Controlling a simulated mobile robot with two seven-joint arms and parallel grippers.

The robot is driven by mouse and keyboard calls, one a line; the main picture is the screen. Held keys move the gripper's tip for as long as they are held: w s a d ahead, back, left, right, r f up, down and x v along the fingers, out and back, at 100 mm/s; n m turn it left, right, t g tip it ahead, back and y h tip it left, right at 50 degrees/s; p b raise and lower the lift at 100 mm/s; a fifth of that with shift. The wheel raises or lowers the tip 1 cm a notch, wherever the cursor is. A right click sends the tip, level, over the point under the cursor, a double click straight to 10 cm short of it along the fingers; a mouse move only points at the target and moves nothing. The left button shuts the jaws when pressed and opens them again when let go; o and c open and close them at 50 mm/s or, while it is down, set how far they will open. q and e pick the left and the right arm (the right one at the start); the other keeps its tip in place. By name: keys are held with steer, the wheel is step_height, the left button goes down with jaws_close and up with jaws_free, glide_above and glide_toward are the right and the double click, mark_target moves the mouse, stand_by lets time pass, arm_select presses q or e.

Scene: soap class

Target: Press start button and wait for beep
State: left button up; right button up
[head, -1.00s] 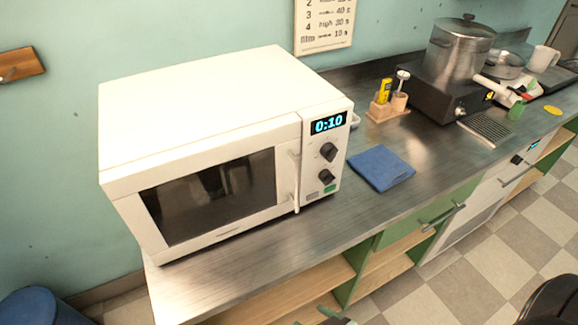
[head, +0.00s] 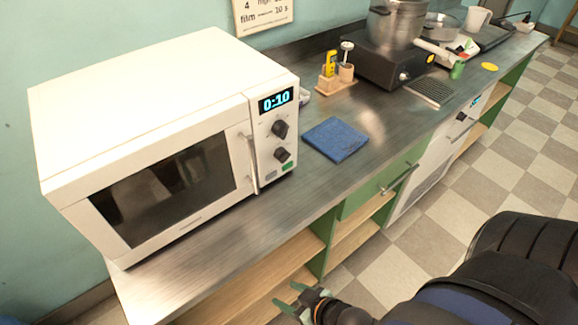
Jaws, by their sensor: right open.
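A white microwave (head: 150,120) stands on the left end of the metal counter, its door shut. Its display (head: 276,100) reads 0:10. Below the display are two dark knobs, and under them a green button (head: 287,166) with a grey button beside it. My right gripper (head: 302,301) is at the bottom of the head view, in front of the counter and lower than its top. It is open, with nothing seen between its fingers, and well apart from the microwave. My left gripper is not in view.
A folded blue cloth (head: 336,139) lies on the counter right of the microwave. Beyond it stand a wooden holder (head: 337,84) with a yellow item, and a dark hot plate (head: 385,62) with a steel pot (head: 395,22). Open shelves (head: 270,290) lie under the counter.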

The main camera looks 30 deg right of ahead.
jaws_close()
stand_by(1.4)
